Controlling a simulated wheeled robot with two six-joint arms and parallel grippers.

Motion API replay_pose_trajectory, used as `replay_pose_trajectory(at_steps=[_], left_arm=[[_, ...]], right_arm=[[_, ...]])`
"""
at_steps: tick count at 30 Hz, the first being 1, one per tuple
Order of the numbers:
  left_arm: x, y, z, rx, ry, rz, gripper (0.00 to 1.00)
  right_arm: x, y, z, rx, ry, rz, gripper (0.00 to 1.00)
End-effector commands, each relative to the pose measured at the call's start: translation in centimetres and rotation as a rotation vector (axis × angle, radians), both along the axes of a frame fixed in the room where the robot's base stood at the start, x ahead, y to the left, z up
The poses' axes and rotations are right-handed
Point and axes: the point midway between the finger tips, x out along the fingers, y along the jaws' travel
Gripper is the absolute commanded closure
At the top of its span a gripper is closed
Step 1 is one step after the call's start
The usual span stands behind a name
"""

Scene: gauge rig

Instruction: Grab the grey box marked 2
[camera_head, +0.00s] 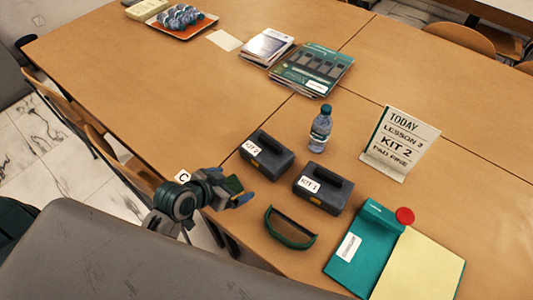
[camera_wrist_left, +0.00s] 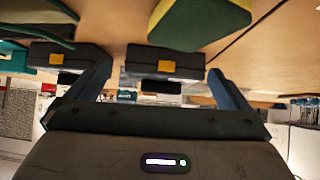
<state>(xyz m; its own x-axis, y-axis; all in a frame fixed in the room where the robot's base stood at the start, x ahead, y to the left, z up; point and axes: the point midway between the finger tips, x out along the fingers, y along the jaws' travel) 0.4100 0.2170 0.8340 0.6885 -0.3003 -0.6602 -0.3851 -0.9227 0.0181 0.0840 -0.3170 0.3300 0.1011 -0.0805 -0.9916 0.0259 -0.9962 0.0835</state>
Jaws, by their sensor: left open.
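The grey box marked KIT 2 (camera_head: 272,161) stands on the table with a dark top handle and a white label. A matching grey box marked KIT 1 (camera_head: 327,194) stands to its right and nearer. My left gripper (camera_head: 238,193) is open and empty near the table's front edge, short of the KIT 2 box. In the upside-down left wrist view, the box between the fingers (camera_wrist_left: 165,62) appears to be KIT 2, with its yellow latch facing me; KIT 1 appears at left (camera_wrist_left: 68,57). Labels are hidden there. My right gripper is out of view.
A green and yellow block (camera_wrist_left: 200,22) lies close to my left gripper.

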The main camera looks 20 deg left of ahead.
Motion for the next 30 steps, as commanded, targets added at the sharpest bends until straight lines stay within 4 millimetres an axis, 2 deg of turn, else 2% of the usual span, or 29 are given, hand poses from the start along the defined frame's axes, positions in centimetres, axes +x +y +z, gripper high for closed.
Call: replay_pose_trajectory(at_steps=[1,4,10,18,23,30], left_arm=[[1.6,-0.3,0.6,-0.025,-0.06,-0.017,0.0],[4.2,-0.6,2.0,-0.071,-0.179,-0.04,0.0],[7.2,-0.8,3.5,-0.117,-0.303,-0.043,0.0],[10.7,-2.4,2.1,-0.121,-0.309,-0.042,0.0],[11.6,-2.9,1.6,-0.12,-0.308,-0.044,0.0],[14.0,-4.4,0.9,-0.122,-0.307,-0.043,0.0]], right_arm=[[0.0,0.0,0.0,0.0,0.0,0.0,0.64],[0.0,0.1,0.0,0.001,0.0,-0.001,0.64],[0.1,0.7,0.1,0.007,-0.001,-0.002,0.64],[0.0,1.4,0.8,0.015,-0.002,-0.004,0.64],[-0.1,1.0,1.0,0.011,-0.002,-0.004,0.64],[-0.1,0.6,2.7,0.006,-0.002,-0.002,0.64]])
